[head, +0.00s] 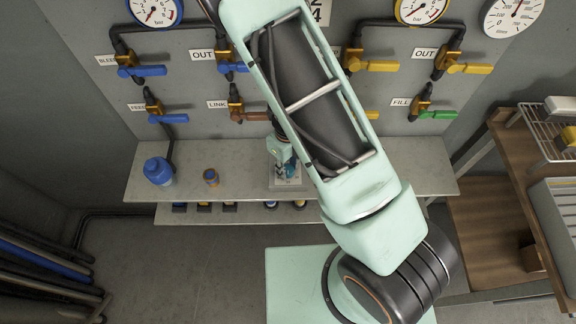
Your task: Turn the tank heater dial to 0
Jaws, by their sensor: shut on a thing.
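The tank heater appears to be the small grey unit (287,183) with a pale face, standing on the grey shelf. My gripper (287,168) reaches down from behind my arm onto this unit and is shut on its dial. The jaws cover the dial, so its pointer and most of its markings cannot be read. My large pale green arm link crosses the middle of the view and hides part of the wall just right of the gripper.
Valves with blue, brown, yellow and green levers line the wall above, below several gauges. A wooden rack (500,200) stands at right.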

